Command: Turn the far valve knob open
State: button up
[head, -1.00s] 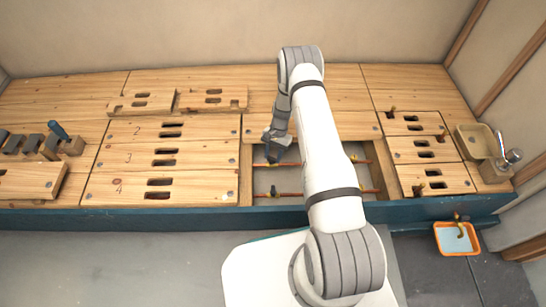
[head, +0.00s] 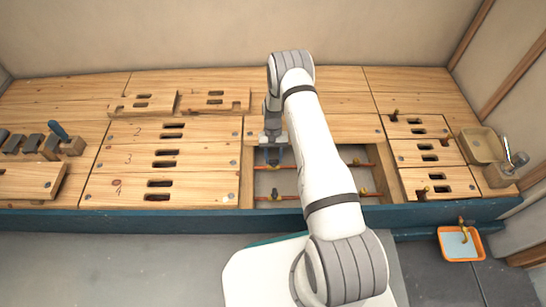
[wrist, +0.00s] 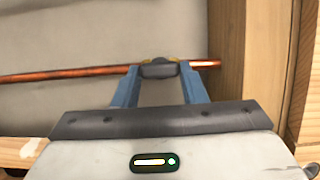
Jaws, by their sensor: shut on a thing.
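In the wrist view the dark valve knob (wrist: 159,70) sits between the two blue fingertips of my gripper (wrist: 160,72), which is shut on it. Bits of brass valve body show behind the knob, on a copper pipe (wrist: 70,74) that runs across the view. In the head view my gripper (head: 273,160) reaches down into the open floor bay, at the left part of the far pipe (head: 292,166). There the knob is hidden by the gripper. I cannot tell from these frames how far the knob is turned.
Wooden bay edges stand close to the right in the wrist view (wrist: 230,60). A near pipe (head: 290,197) with a brass valve (head: 275,193) crosses the bay in front. Slotted wooden panels (head: 205,187) lie left of the bay. An orange tray (head: 447,246) stands on the lower floor at right.

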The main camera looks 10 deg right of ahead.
jog(key=shift+w+d, duration=0.1)
jog(key=shift+w, duration=0.05)
jog(key=o, duration=1)
jog(key=shift+r, duration=0.1)
jog(key=p+v, duration=0.3)
jog(key=v, duration=0.4)
jog(key=shift+r, duration=0.35)
jog(key=shift+r, duration=0.1)
